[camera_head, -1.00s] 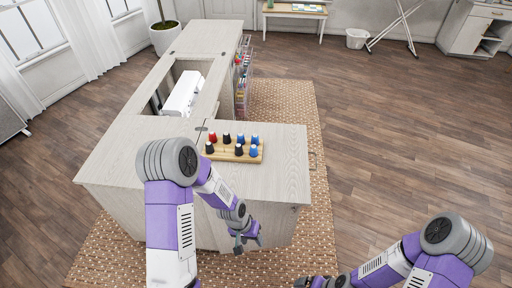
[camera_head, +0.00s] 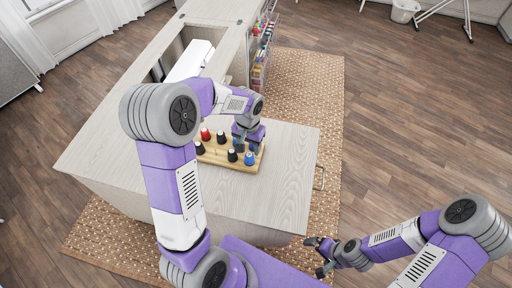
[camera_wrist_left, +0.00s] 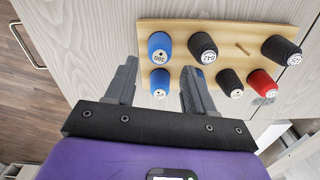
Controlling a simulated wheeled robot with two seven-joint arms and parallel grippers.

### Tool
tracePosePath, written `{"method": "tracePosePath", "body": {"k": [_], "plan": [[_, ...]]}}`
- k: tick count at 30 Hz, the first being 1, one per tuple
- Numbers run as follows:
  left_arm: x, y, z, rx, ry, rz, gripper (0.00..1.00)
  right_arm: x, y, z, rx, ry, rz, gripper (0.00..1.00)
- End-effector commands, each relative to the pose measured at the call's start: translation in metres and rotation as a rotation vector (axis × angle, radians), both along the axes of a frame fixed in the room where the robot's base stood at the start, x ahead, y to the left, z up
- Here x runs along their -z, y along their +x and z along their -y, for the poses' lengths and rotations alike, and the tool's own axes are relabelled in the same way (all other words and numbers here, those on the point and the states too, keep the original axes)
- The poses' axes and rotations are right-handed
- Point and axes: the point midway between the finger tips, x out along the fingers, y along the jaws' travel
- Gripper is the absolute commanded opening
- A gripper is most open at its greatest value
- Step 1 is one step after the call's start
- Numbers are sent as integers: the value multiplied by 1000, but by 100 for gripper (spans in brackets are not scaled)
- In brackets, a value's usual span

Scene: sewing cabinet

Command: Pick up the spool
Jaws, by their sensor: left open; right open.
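A wooden spool rack (camera_head: 225,162) stands on the cabinet top and holds several black, blue and red thread spools on pegs. My left gripper (camera_head: 247,146) is low over the back right part of the rack. In the left wrist view its open fingers (camera_wrist_left: 159,68) lie either side of a blue spool (camera_wrist_left: 160,83) in the back row; whether they touch it I cannot tell. A front blue spool (camera_head: 249,158) is beside it. The right finger hides the neighbouring back-row place. My right gripper (camera_head: 316,256) is open and empty, off the cabinet's front right.
The pale cabinet top (camera_head: 285,180) is clear right of and in front of the rack. A white sewing machine (camera_head: 190,62) sits in the cabinet's recess behind. Black spools (camera_head: 232,155) and a red spool (camera_head: 205,134) stand close by. One bare peg (camera_wrist_left: 242,48) shows in the front row.

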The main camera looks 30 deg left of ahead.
Motion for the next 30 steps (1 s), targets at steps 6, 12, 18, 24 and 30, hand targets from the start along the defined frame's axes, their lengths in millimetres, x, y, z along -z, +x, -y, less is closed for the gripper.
{"method": "tracePosePath", "body": {"k": [6,12,18,24,30], "plan": [[24,-1,0,0,-1,-3,54,8,0,0,1,0,-1,100],[52,-1,1,-1,-1,-5,54,19,0,0,1,0,0,100],[72,-1,1,1,-1,-2,54,25,0,0,1,0,0,100],[70,-1,1,0,-1,-1,51,23,0,0,0,0,0,100],[70,-1,1,0,-1,-1,20,23,0,0,0,0,0,100]]}}
